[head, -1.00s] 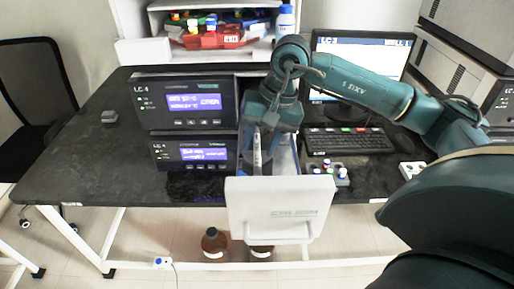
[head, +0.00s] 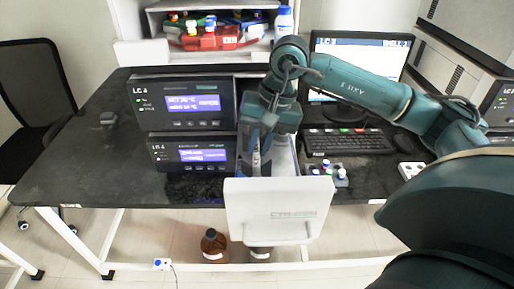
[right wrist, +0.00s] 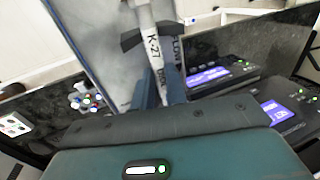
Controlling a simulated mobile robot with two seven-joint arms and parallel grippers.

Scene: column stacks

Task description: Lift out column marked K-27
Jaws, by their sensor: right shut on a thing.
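The column marked K-27 (right wrist: 153,40) is a slim pale tube with dark lettering, seen close up in the right wrist view. Its lower end lies between the fingers of my right gripper (right wrist: 158,88), which is shut on it. A dark clip-like piece crosses the tube above the fingers. In the head view my right gripper (head: 261,143) points down into the open compartment, and the column (head: 256,163) shows as a small pale strip below it. The white front door (head: 277,205) hides the column's lower part. My left gripper is not in view.
Two stacked LC units (head: 184,103) stand just left of the compartment. A keyboard (head: 348,141) and a small rack of coloured-cap vials (head: 328,174) are to the right. Red and other containers fill the shelf (head: 160,52) above. The left bench top (head: 85,150) is mostly clear.

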